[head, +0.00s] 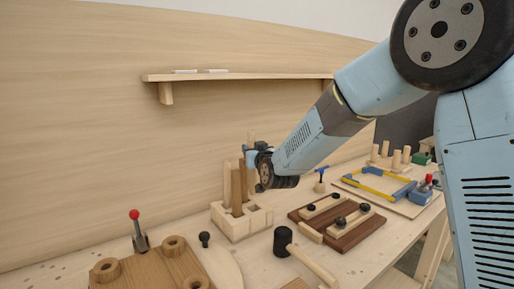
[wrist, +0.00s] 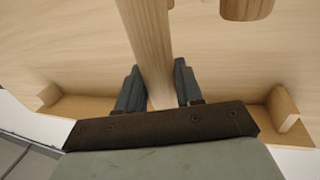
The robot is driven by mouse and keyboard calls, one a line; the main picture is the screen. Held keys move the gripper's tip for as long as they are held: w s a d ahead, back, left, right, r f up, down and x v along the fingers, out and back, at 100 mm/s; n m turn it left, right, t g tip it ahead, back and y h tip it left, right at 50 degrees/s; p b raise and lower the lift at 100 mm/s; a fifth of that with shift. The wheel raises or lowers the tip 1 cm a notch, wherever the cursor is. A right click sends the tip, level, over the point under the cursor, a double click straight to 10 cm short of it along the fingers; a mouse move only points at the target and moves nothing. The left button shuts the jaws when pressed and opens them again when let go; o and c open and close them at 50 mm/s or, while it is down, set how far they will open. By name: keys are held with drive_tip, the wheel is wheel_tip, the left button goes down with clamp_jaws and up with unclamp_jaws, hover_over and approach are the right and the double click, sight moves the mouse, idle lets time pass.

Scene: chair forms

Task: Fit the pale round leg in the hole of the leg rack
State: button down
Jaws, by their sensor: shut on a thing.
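My gripper (head: 252,160) is over the leg rack, shut on the pale round leg (head: 251,137). In the wrist view the leg (wrist: 150,45) runs between the two dark fingers (wrist: 158,88). In the head view its top stands above the fingers, and it looks near upright. The leg rack (head: 232,229) is a pale wooden block with square openings, on the bench below my gripper. A darker brown leg (head: 237,188) and another pale leg (head: 227,180) stand in it. I cannot tell whether the held leg's lower end is inside the hole.
A mallet (head: 284,242) lies in front of the rack. A dark board with pale bars (head: 335,232) is to the right. A red-knobbed clamp (head: 138,230) and wooden seat (head: 150,270) are at front left. A shelf (head: 240,78) is on the wall above.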

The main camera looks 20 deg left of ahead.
drive_tip(key=shift+w+d+f, duration=0.1)
drive_tip(key=shift+f, duration=1.1)
drive_tip(key=shift+d+f, duration=0.1)
drive_tip(key=shift+f, duration=1.05)
